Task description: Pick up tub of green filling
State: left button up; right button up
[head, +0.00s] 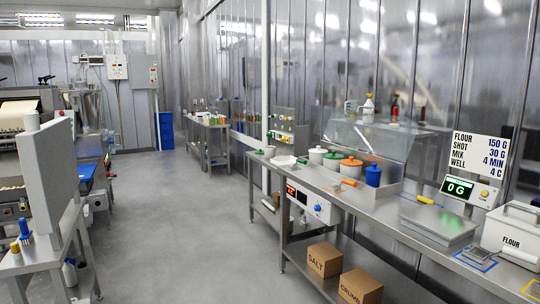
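On the long steel bench at the right stands a row of small lidded tubs. One white tub has a green lid (333,161); what is inside it cannot be seen. It stands between a white-lidded tub (317,156) and a tub with an orange lid (350,168). A blue tub (373,176) stands at the near end of the row. Neither of my grippers is in view.
The steel bench (400,212) also carries a scale with a green "0 G" display (458,189), a flour bin (512,230) and a clear angled screen (372,138) behind the tubs. Boxes marked salt (325,260) and crumb sit below. The grey floor (190,215) left of the bench is clear.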

aim_at(269, 151)
jog(key=i+j+u, duration=0.25)
jog(key=i, duration=0.45)
jog(key=i+u, duration=0.25)
jog(key=i, duration=1.95)
jog(key=i+j+z, duration=0.1)
jog(key=i+z, duration=0.15)
jog(key=i, duration=2.65)
jog(key=i+z, duration=0.35)
jog(key=i+j+z, duration=0.15)
jog(key=i+z, duration=0.2)
jog(key=i+j+z, duration=0.1)
jog(key=i+z, duration=0.25)
jog(key=z, duration=0.15)
jog(key=i+j+z, duration=0.2)
jog(key=i+z, duration=0.15)
jog(key=z, duration=0.15)
